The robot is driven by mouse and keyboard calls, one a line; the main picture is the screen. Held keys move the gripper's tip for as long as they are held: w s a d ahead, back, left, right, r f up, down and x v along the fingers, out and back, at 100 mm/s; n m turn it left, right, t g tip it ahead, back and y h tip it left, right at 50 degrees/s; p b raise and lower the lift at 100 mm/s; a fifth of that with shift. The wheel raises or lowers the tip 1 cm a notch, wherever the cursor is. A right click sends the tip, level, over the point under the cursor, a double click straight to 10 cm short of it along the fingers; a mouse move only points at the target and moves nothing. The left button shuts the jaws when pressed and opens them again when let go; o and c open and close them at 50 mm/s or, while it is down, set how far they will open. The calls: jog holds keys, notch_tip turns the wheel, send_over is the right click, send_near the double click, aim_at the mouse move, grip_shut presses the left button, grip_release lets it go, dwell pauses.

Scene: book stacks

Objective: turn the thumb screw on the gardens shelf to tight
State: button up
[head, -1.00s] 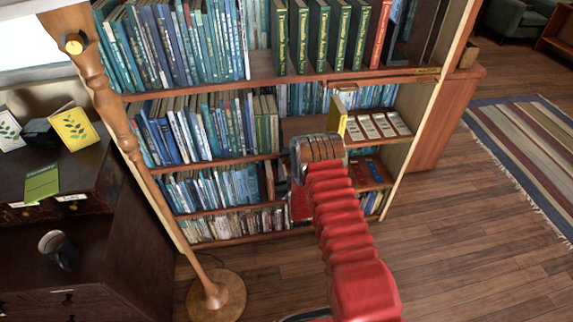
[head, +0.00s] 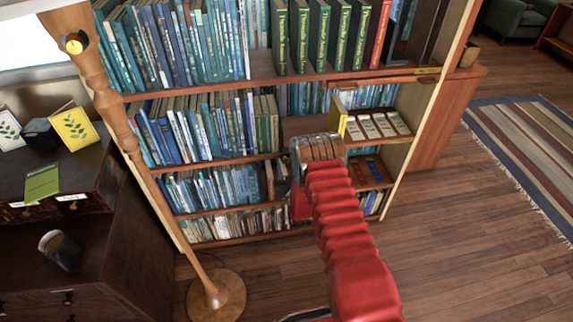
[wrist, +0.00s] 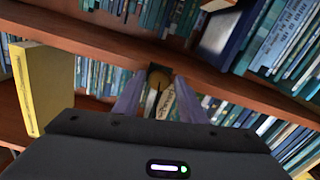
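A small dark round knob, which looks like the thumb screw (wrist: 159,74), shows in the wrist view at the front edge of a brown shelf board (wrist: 225,84). My gripper (wrist: 159,80) is open, with one finger on each side of the knob. I cannot tell whether the fingertips reach around it or stop just short, and no contact is clear. The knob's marking and how tight it is cannot be read. In the head view my red arm reaches to the middle shelves of the bookcase, and its wrist hides the fingertips and the screw.
A yellow book (wrist: 45,88) stands close on the left in the wrist view; it also shows in the head view (head: 338,116) beside a tray of cards (head: 378,125). Rows of books fill the shelves. A wooden lamp stand (head: 122,130) rises at the left.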

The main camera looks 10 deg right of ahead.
jog(key=shift+o, duration=0.4)
jog(key=s, duration=1.3)
jog(key=shift+s, duration=0.4)
jog(key=shift+f, duration=0.1)
jog(key=s+f+g, duration=0.7)
jog(key=f+g, duration=0.2)
jog(key=f, duration=0.5)
jog(key=s+r+g, duration=0.1)
jog(key=s+r, duration=0.8)
jog(key=r, duration=0.9)
jog(key=s+r+m+g, duration=0.1)
jog(key=s+r, duration=0.8)
jog(key=r, duration=0.8)
jog(key=s+r+m+g, duration=0.1)
jog(key=s+r, duration=0.8)
jog(key=r, duration=0.9)
jog(key=shift+d+r, duration=0.2)
jog(key=shift+r, duration=0.15)
